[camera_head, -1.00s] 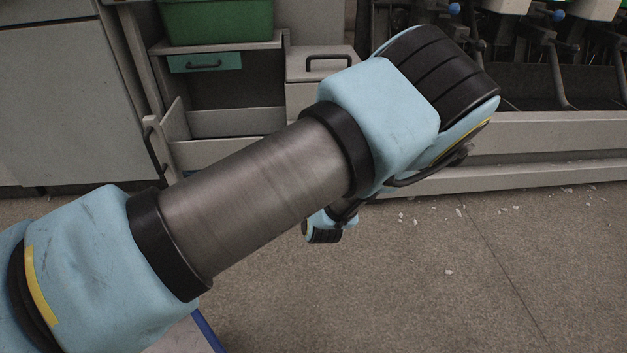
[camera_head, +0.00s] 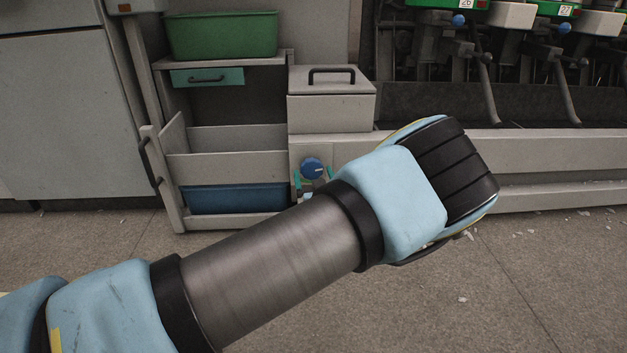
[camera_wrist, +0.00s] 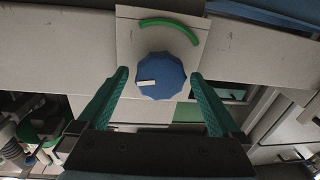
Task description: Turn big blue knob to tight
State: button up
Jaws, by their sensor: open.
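The big blue knob (camera_head: 313,168) sits on a pale panel low on the machine, left of the middle in the head view. It also shows in the wrist view (camera_wrist: 161,76), between and beyond the fingertips, with a white pointer mark towards the left and a green arc on the plate above it. My gripper (camera_wrist: 161,84) is open, with a green finger on each side of the knob in that view. I cannot tell whether the fingers touch the knob. In the head view the green fingertips show beside and below the knob, and my arm hides the rest.
A lidded grey box (camera_head: 332,98) stands above the knob. To the left are a shelf with a green bin (camera_head: 221,36) and a blue bin (camera_head: 236,198). Spindle units fill the upper right. The floor (camera_head: 520,290) in front is open, with scraps.

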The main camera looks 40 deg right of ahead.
jog(key=shift+w+d, duration=0.2)
jog(key=shift+w, duration=0.1)
jog(key=shift+c, duration=0.4)
jog(key=c, duration=1.2)
jog(key=shift+o, duration=0.2)
